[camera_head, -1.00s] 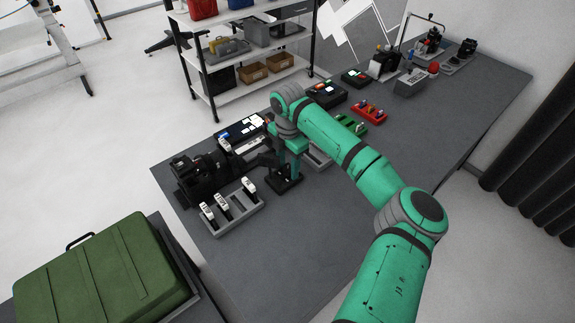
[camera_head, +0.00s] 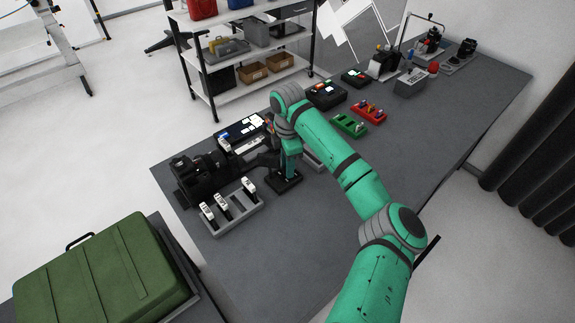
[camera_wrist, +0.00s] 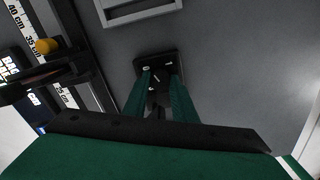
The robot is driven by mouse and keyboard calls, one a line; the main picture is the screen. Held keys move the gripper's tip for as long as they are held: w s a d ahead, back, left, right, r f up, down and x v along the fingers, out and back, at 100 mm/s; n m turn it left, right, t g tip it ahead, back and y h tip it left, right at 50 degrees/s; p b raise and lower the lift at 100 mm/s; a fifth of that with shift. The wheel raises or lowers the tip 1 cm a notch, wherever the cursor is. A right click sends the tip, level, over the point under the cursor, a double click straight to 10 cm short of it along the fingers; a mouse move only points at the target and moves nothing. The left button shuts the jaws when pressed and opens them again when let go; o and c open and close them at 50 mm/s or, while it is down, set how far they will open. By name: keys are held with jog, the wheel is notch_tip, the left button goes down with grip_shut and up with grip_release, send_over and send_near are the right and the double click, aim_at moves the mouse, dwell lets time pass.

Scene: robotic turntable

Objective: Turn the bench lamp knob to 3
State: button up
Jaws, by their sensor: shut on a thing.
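The bench lamp knob (camera_wrist: 157,99) is a small black piece on a dark square base, partly hidden between my fingers in the wrist view. The base (camera_wrist: 172,64) carries small white marks, too small to read. In the head view the base (camera_head: 287,185) sits on the grey bench, right of a white-handled switch row. My gripper (camera_wrist: 159,80) points down at the base, its two green fingers on either side of the knob and shut on it. In the head view my gripper (camera_head: 287,176) hides the knob. I cannot tell which number it points to.
A grey tray with white-handled switches (camera_head: 230,213) and a black machine (camera_head: 203,178) stand close on the left. Green (camera_head: 349,126) and red (camera_head: 368,112) trays lie farther back. The bench front right is clear. A green case (camera_head: 105,278) stands at lower left.

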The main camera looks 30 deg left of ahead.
jog(key=m, duration=0.6)
jog(key=shift+a+m, duration=0.1)
jog(key=shift+m, duration=0.2)
jog(key=shift+s, duration=0.1)
dwell(0.4)
jog(key=o, duration=1)
jog(key=shift+o, duration=0.2)
jog(key=shift+r, duration=0.1)
notch_tip(320, 180, up, 11)
